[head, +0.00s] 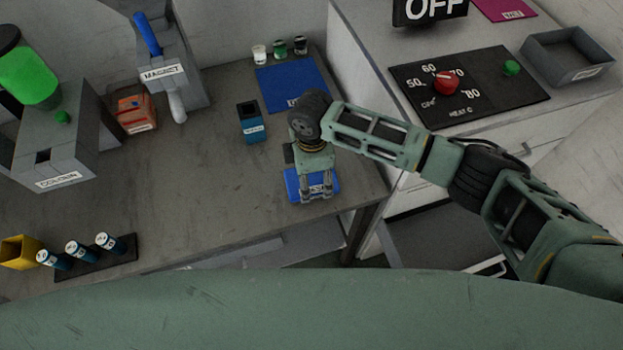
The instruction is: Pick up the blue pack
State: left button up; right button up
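The blue pack (292,186) is a flat blue block with a white label, near the front right edge of the grey bench. My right gripper (316,194) points down directly over it and covers part of it. Its two fingers stand apart, with the label showing between them. Whether the fingertips touch the pack is not clear. My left gripper is not in view.
The grey bench (190,215) also holds a blue mat (291,86), a teal box (252,127), an orange box (135,112), a magnet stand (165,75), a colour dispenser (52,140) and a rack of vials (110,262). A heater panel (470,100) is at right.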

jog(key=c, duration=0.6)
jog(key=shift+r, duration=0.1)
